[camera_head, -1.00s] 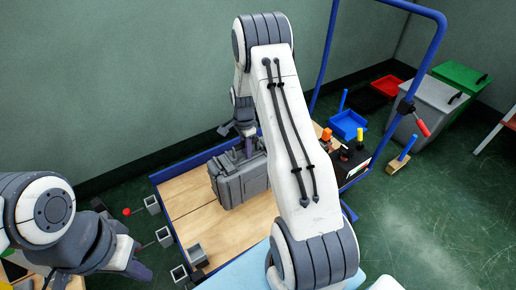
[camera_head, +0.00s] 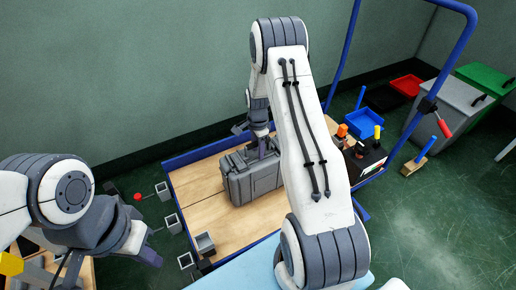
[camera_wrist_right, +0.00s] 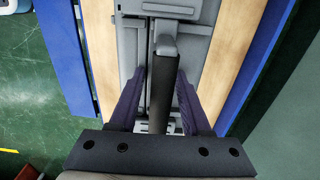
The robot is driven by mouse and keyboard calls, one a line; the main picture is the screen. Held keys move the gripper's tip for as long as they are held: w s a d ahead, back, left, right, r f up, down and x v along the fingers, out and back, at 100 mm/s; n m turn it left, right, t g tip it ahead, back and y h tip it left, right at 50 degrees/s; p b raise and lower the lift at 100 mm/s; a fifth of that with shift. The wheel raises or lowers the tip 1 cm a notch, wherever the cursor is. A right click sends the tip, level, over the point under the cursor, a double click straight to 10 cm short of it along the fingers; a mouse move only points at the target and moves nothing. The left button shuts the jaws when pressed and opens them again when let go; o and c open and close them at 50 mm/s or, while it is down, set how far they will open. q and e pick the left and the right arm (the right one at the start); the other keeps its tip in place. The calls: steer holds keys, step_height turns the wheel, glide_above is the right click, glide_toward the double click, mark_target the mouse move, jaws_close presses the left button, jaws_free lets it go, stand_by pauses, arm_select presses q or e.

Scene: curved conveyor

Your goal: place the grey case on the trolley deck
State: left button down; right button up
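The grey case (camera_head: 254,182) stands upright on the wooden trolley deck (camera_head: 199,193), in the head view. My right gripper (camera_head: 262,146) is at the top of the case. In the right wrist view, its two purple fingers (camera_wrist_right: 163,75) straddle the dark handle bar (camera_wrist_right: 163,95) of the case, with gaps on both sides, so it looks open around the handle. The finger tips are partly hidden against the case. My left gripper (camera_head: 147,250) is at the lower left, away from the case; its opening is unclear.
A dark box with tools (camera_head: 365,160) stands at the deck's right side, past my right arm. The blue trolley handle (camera_head: 455,60) rises behind it. Several square grey posts (camera_head: 205,244) line the deck's near left edge. Bare deck lies left of the case.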

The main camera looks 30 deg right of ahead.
steer(key=shift+r, duration=0.15)
step_height(320, 180, up, 11)
steer(key=p, duration=0.4)
steer(key=shift+r, duration=0.5)
steer(key=shift+a+r, duration=0.1)
steer(key=shift+a, duration=0.05)
steer(key=s+a+r+n, duration=0.5)
steer(key=a+r+n, duration=0.1)
steer(key=a, duration=0.5)
steer(key=s+a+r+n, duration=0.4)
steer(key=a+r+n, duration=0.25)
steer(key=a, duration=0.55)
steer(key=s+a+r+n, duration=0.1)
steer(key=s+a+n, duration=0.2)
steer(key=s+n, duration=0.3)
steer(key=s+a+r+n+y, duration=0.1)
steer(key=s+n, duration=0.6)
steer(key=s, duration=0.7)
steer(key=a+r, duration=0.1)
steer(key=a, duration=0.1)
steer(key=shift+s+a+r, duration=0.2)
steer(key=shift+s+a, duration=0.1)
